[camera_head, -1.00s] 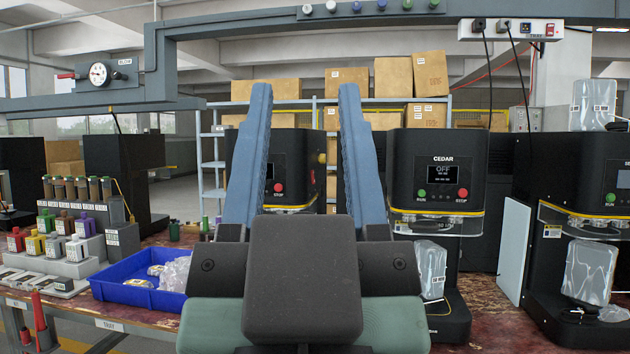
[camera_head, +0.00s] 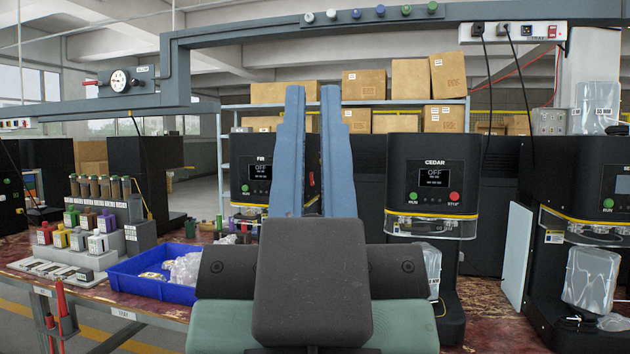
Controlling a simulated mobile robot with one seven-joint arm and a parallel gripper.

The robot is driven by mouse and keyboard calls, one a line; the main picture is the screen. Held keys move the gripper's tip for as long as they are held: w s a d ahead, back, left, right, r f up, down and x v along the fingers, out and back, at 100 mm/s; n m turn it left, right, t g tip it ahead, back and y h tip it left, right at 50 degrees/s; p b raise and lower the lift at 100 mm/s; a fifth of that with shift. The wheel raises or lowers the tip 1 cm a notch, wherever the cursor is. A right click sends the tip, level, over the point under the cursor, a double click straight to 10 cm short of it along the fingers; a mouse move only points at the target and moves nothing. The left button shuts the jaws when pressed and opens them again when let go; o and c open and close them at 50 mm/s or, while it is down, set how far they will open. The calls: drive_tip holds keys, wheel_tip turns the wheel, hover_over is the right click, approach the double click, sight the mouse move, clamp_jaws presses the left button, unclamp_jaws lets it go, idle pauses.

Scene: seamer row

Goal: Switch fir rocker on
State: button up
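The black fir machine (camera_head: 240,150) stands behind my gripper, left of centre. Its label FIR shows, and its screen (camera_head: 261,172) reads OFF. A green button (camera_head: 245,189) sits at its lower left. My fingers cover the right part of its front. I cannot make out a rocker marked fir; a small red part (camera_head: 311,178) shows between my fingers, too hidden to identify. My gripper (camera_head: 312,92) points up and forward in the middle of the view. Its two blue fingers stand close together with a narrow gap and nothing held between them.
The cedar machine (camera_head: 434,150), also reading OFF, stands to the right, with another machine (camera_head: 600,170) beyond. A blue tray (camera_head: 150,287) and several small bottles are at left. An overhead beam (camera_head: 250,38) carries a power strip (camera_head: 513,32) with a red switch (camera_head: 552,31).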

wheel_tip(320, 180, up, 17)
drive_tip(key=p, duration=1.5)
drive_tip(key=shift+s+f+p, duration=0.1)
drive_tip(key=shift+f+p, duration=0.1)
drive_tip(key=shift+p, duration=0.15)
clamp_jaws()
drive_tip(key=shift+f, duration=0.15)
